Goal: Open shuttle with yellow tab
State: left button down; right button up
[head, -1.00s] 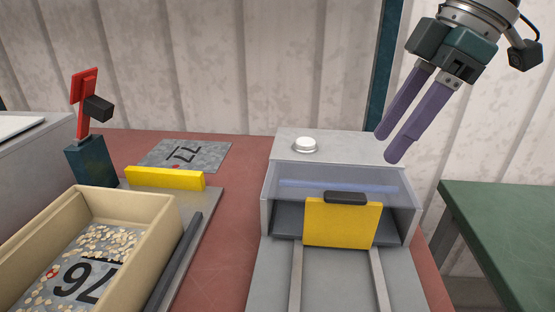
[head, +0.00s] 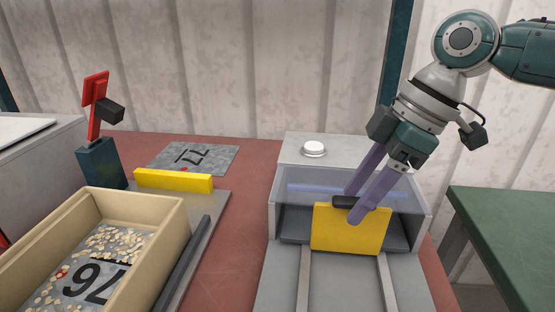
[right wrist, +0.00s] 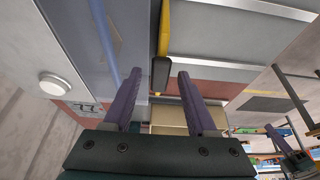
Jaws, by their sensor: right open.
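The yellow tab (head: 350,230) is an upright yellow plate with a dark handle (head: 343,202) on its top edge. It stands at the front opening of a grey machine housing (head: 300,150), above two rails. My right gripper (head: 355,204) is open, with its purple fingers pointing down at the handle. In the right wrist view the dark handle (right wrist: 161,74) lies ahead, between the lines of the two fingers. I cannot tell whether they touch it. What looks like my left gripper (right wrist: 275,136) shows small at the right of that view, its opening unclear.
A white button (head: 314,148) sits on top of the housing. A beige bin (head: 170,220) with pale chips stands at left, by a yellow bar (head: 173,181) and a red lever (head: 95,105). A green table (head: 510,225) is at right.

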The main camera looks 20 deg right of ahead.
grip_shut()
dwell(1.3)
